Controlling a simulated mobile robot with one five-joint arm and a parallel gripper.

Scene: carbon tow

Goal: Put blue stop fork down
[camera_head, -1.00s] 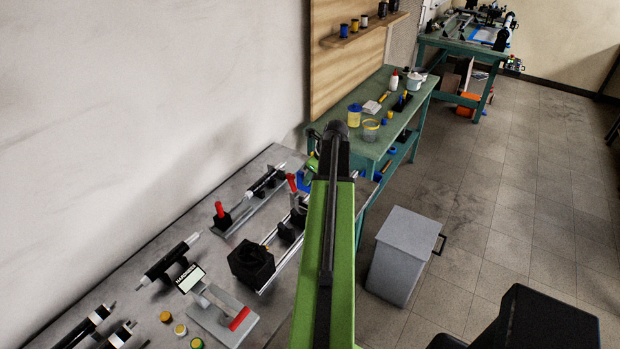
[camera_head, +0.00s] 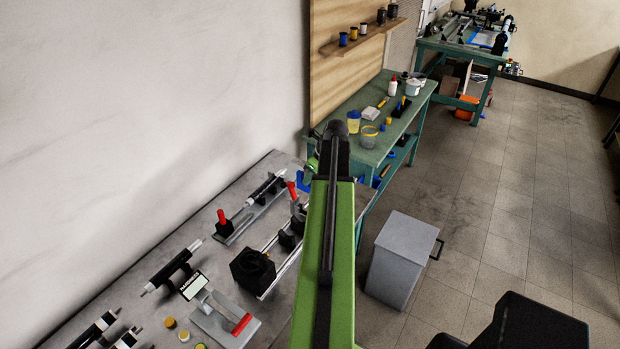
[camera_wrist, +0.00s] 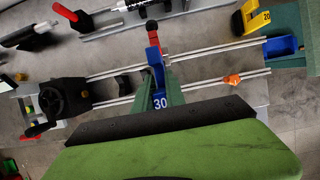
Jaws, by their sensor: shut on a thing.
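The blue stop fork (camera_wrist: 158,102), marked 30, sits between the two grey-green fingers of my gripper (camera_wrist: 159,88) in the wrist view. My gripper is shut on it. The fork is over or at the twin-rail rig (camera_wrist: 205,54); I cannot tell whether it touches the rails. A red-handled clamp (camera_wrist: 153,38) stands just beyond the fingertips.
A yellow piece (camera_wrist: 252,16) marked 20 lies behind. A grey bin (camera_head: 400,258) stands on the floor.

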